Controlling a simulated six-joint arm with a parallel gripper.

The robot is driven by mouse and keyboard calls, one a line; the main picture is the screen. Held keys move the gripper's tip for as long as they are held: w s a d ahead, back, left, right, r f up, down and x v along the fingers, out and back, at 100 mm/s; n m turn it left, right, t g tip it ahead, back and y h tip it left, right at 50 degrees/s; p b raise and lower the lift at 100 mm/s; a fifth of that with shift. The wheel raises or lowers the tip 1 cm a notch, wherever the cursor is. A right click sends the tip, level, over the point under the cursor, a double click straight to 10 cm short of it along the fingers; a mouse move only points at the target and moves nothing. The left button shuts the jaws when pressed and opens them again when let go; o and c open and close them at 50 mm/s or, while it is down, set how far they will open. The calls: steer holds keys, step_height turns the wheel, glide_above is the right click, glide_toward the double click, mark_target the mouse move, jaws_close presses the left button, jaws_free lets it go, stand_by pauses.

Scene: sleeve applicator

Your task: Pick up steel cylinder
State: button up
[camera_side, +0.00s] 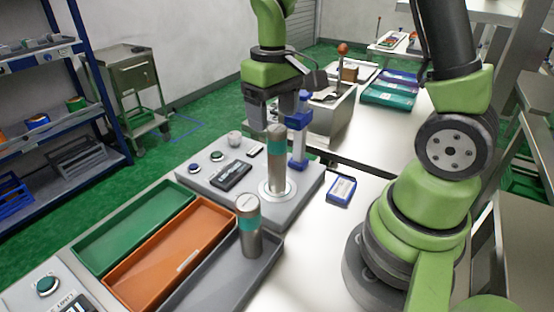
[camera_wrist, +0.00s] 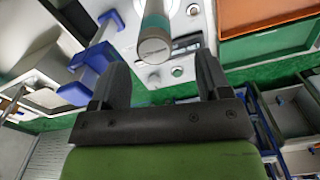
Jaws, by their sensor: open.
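One steel cylinder with a teal band (camera_side: 276,160) stands upright in the round seat of the grey applicator base (camera_side: 225,198). A second steel cylinder with a teal band (camera_side: 249,228) stands upright in the grey tray. My gripper (camera_side: 276,108) is open and empty, close above the cylinder on the applicator. In the wrist view, that cylinder's round end (camera_wrist: 154,48) shows between the fingertips of my gripper (camera_wrist: 161,62), with a gap on each side. Its exact height below the fingers is hard to tell.
Green (camera_side: 135,235), orange (camera_side: 165,250) and grey (camera_side: 215,280) trays lie at the front left. A blue-and-white box (camera_side: 341,191) lies on the table to the right. The bench right of the grey tray is clear.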

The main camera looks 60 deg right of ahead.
mark_target(276, 128)
steer(key=f, duration=0.5)
steer(key=shift+s+d+f, duration=0.15)
steer(key=shift+d+f, duration=0.1)
steer(key=shift+f, duration=0.15)
steer(key=shift+c, duration=0.2)
jaws_close()
